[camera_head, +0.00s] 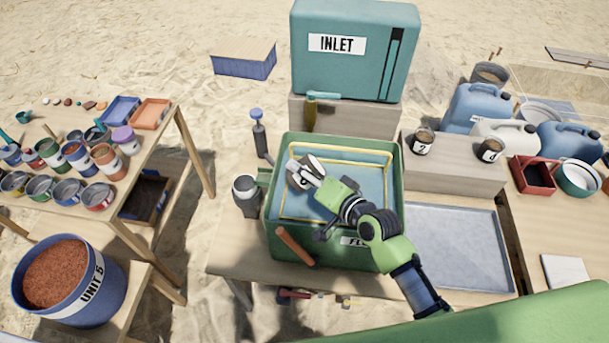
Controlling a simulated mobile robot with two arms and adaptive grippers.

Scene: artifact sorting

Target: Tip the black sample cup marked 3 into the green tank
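The green tank (392,215) stands on the middle table, with water and a yellow frame inside. My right gripper (308,174) is over the left part of the tank, its arm coming in from the lower right. It appears shut on a small cup (300,165), which is tilted over the water. The cup shows a pale face and dark edges; no number is readable on it, and its contents are hidden. Two black cups, one marked 2 (422,142) and one with an unclear mark (490,150), stand on the wooden block right of the tank. My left gripper is not in view.
A teal INLET box (355,60) stands behind the tank. A dark container (246,194) is close to the tank's left side, and a grey tray (455,245) lies to its right. The left table (60,215) holds several cups; jugs (475,108) crowd the right.

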